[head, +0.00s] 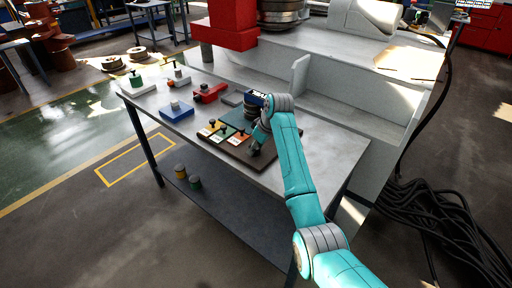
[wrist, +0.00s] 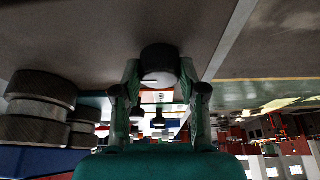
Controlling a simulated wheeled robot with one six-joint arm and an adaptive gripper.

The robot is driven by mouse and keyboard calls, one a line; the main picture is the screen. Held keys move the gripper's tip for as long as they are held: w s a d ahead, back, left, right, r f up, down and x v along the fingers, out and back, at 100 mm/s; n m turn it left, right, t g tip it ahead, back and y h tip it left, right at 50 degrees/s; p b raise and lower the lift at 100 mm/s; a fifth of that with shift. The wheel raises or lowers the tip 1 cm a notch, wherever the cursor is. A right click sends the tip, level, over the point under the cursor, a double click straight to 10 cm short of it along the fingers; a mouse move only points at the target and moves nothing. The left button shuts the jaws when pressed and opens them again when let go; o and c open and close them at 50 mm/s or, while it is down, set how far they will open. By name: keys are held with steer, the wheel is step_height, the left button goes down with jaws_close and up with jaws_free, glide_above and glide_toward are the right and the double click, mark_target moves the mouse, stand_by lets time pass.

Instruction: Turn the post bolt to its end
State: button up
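A dark round head with a pale face and a white line across it (wrist: 160,66) sits between my fingertips in the wrist view; it looks like the post bolt. My gripper (wrist: 160,80) has a teal finger against each side of this head, with no clear gap showing. The bolt is hidden there behind the gripper and cannot be made out.
The board carries orange and white cards with black knobs (head: 213,132). Stacked dark rollers (wrist: 38,108) are close at left in the wrist view.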

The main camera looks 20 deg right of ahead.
stand_by(0.3)
steer(key=m+h, duration=0.1)
steer(key=m, duration=0.1)
steer(key=m+h, duration=0.1)
steer(key=m, duration=0.2)
steer(key=shift+a+m+t, duration=0.2)
steer(key=shift+m+t, duration=0.1)
steer(key=shift+t, duration=0.1)
steer(key=m+h, duration=0.2)
steer(key=m, duration=0.3)
steer(key=shift+a+m, duration=0.1)
steer(key=shift+m, duration=0.2)
steer(key=m+g+h, duration=0.1)
steer(key=m+h, duration=0.1)
steer(key=m, duration=0.3)
steer(key=m+g, duration=0.1)
steer(key=m, duration=0.1)
steer(key=m+g+h, duration=0.1)
steer(key=m, duration=0.2)
steer(key=shift+w+a+m, duration=0.1)
steer(key=shift+w+m, duration=0.05)
steer(key=shift+m, duration=0.15)
steer(key=o, duration=1.1)
steer(key=shift+o, duration=0.2)
